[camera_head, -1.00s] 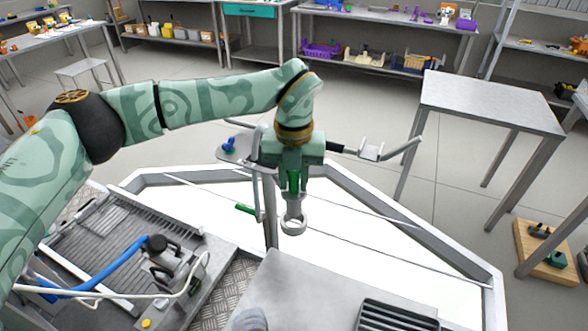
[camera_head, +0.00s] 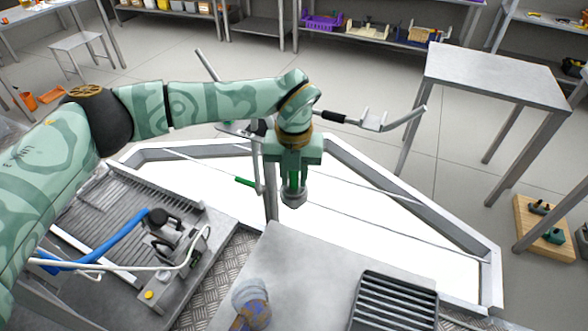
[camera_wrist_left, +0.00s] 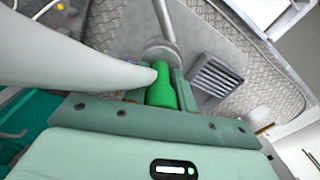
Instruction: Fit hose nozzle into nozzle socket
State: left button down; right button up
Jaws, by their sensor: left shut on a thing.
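The green hose nozzle (camera_head: 293,182) is between the fingers of my left gripper (camera_head: 293,178), which is shut on it and points down. The nozzle's green body also shows in the left wrist view (camera_wrist_left: 161,90). A round grey socket (camera_head: 293,199) on the rail post lies directly below the fingertips, and it shows beyond the nozzle in the wrist view (camera_wrist_left: 159,49). The nozzle's lower end overlaps the socket's rim in the head view. I cannot tell whether it is inside or just above. My right gripper is not in view.
A grey tabletop (camera_head: 300,262) with a slotted grille (camera_head: 397,302) lies in front. A ribbed metal bed with a blue-handled clamp (camera_head: 150,222) is at left. A bent bar (camera_head: 375,120) sticks out right of the gripper. A steel table (camera_head: 495,75) stands at right.

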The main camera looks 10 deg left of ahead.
pick_arm(q)
jog(key=c, duration=1.1)
grip_release()
